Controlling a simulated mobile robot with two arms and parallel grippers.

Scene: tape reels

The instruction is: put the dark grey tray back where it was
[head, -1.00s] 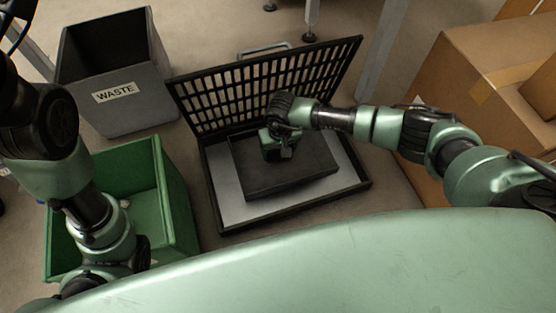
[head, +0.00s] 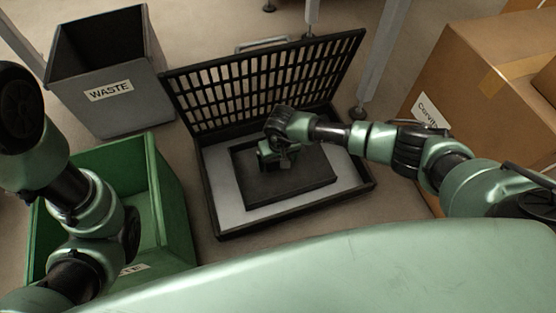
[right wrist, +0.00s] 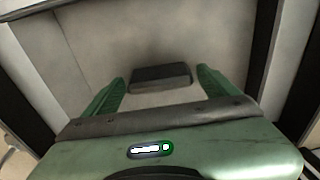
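The dark grey tray (head: 310,178) lies flat inside the black case (head: 295,218), on its pale floor, with pale margin showing around it. My right gripper (head: 277,158) is over the middle of the tray, pointing down. In the right wrist view its two green fingers (right wrist: 161,76) stand apart on either side of a dark block-shaped grip, with gaps between it and each finger. The tray's surface (right wrist: 150,40) fills the area beyond. My left arm comes in at the left above the green bin; its gripper is not visible.
The case's black grid lid (head: 270,85) stands open behind the tray. A grey waste bin (head: 115,105) is at the back left and a green bin (head: 178,215) at the left. A cardboard box (head: 470,75) stands at the right, near metal legs (head: 380,60).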

